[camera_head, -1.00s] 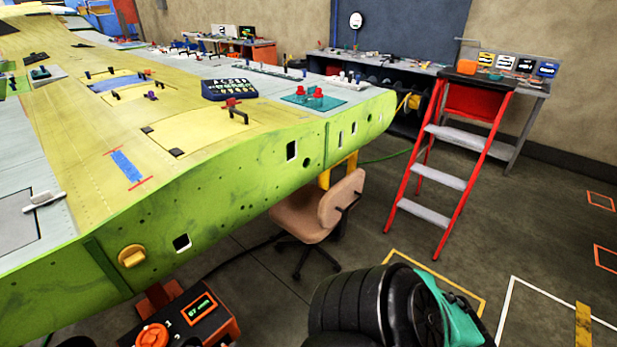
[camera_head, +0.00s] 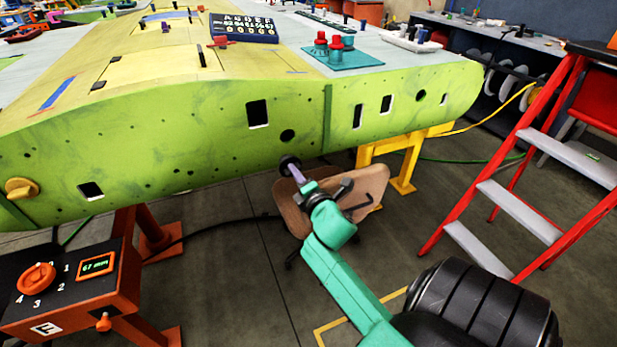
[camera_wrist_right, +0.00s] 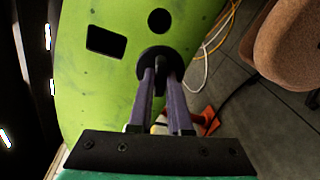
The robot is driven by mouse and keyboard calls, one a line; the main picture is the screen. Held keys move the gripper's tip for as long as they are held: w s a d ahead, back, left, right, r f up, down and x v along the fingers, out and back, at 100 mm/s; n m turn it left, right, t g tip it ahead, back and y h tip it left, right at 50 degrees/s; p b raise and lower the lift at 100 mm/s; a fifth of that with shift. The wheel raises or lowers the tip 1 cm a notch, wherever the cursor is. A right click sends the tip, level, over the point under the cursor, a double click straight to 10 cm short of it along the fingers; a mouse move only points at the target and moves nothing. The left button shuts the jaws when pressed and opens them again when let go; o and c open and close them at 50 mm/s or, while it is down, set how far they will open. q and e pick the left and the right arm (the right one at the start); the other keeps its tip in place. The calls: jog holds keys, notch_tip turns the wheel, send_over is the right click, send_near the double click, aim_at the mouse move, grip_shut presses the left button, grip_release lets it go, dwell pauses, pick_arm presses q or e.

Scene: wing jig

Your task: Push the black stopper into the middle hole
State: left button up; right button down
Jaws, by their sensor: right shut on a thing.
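My right gripper (camera_head: 298,176) is shut on the black stopper (camera_head: 289,163), a dark round disc. The stopper is in front of the lower edge of the green wing panel (camera_head: 200,140), below and close to the round middle hole (camera_head: 287,136). I cannot tell whether it touches the panel. In the right wrist view the purple-grey fingers (camera_wrist_right: 161,95) grip the stopper's stem, and its disc (camera_wrist_right: 148,58) sits just under the open round hole (camera_wrist_right: 159,21). My left gripper is not in view.
A square cutout (camera_head: 257,113) is up-left of the middle hole. A yellow plug (camera_head: 20,188) is at the panel's left, another round hole (camera_head: 421,96) at its right. A brown chair (camera_head: 372,185) stands below, a red stepladder (camera_head: 510,200) at right, a control box (camera_head: 70,280) at lower left.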

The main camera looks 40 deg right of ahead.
pick_arm(q)
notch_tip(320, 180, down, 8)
jog(key=b, duration=0.5)
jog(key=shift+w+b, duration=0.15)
jog(key=shift+b, duration=0.2)
pick_arm(e)
jog(key=w+d+m+t, duration=0.1)
jog(key=w+d+m, duration=0.2)
jog(key=w+d, duration=0.3)
jog(key=shift+w+d+m+h, duration=0.35)
jog(key=shift+w+m+h, duration=0.05)
jog(key=shift+w, duration=0.2)
pick_arm(q)
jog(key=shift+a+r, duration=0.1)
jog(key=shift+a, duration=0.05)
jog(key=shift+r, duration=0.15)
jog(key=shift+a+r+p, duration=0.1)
jog(key=shift+p, duration=0.25)
pick_arm(e)
jog(key=shift+r, duration=0.1)
jog(key=shift+b+x, duration=0.75)
jog(key=shift+x, duration=1.5)
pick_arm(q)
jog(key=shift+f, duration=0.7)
